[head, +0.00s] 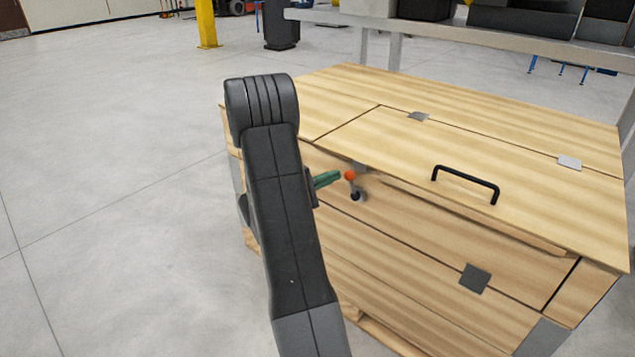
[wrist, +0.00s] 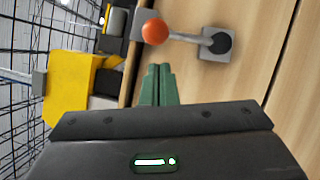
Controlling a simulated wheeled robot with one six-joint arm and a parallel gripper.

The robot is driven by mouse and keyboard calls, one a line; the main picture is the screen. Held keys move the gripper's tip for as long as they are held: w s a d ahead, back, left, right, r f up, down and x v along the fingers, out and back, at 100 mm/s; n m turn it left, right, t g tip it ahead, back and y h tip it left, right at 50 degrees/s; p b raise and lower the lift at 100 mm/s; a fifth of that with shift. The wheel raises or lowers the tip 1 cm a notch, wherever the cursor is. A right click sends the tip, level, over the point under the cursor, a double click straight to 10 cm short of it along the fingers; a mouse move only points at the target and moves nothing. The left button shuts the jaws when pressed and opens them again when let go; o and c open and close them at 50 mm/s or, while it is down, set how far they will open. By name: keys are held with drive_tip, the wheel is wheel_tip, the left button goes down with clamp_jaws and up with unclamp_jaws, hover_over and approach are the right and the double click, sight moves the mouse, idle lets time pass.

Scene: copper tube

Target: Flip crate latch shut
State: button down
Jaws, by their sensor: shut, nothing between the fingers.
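The wooden crate (head: 440,255) stands at the right in the head view, its hinged lid (head: 400,150) lying down on top with a black handle (head: 466,182). The latch lever (head: 354,186) with an orange ball knob (head: 349,175) is on the crate's front face; its grey base (wrist: 218,44) and orange knob (wrist: 155,31) show in the wrist view. My gripper (head: 337,177) has green fingers, shut and empty. In the wrist view the fingertips (wrist: 159,68) are just below the knob, with a small gap in the picture.
A grey plate (head: 475,278) sits low on the crate's front. A bench (head: 470,35) with dark bins stands behind the crate. A yellow post (head: 206,22) stands at the back. The floor (head: 110,150) to the left is clear.

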drive_tip(key=shift+s+d+r, duration=0.2)
drive_tip(key=shift+s+d, duration=0.2)
drive_tip(key=shift+s, duration=0.05)
drive_tip(key=m+b, duration=0.1)
drive_tip(key=s+d+b, duration=0.1)
drive_tip(key=shift+d+r+m+g+y+b, duration=0.1)
drive_tip(key=shift+r+m+g+y+b, duration=0.2)
drive_tip(key=shift+m+b, duration=0.1)
drive_tip(key=shift+d, duration=0.1)
drive_tip(key=s+a+f+p, duration=0.1)
drive_tip(key=a, duration=1.1)
drive_tip(key=shift+s+f, duration=0.25)
drive_tip(key=shift+s, duration=0.15)
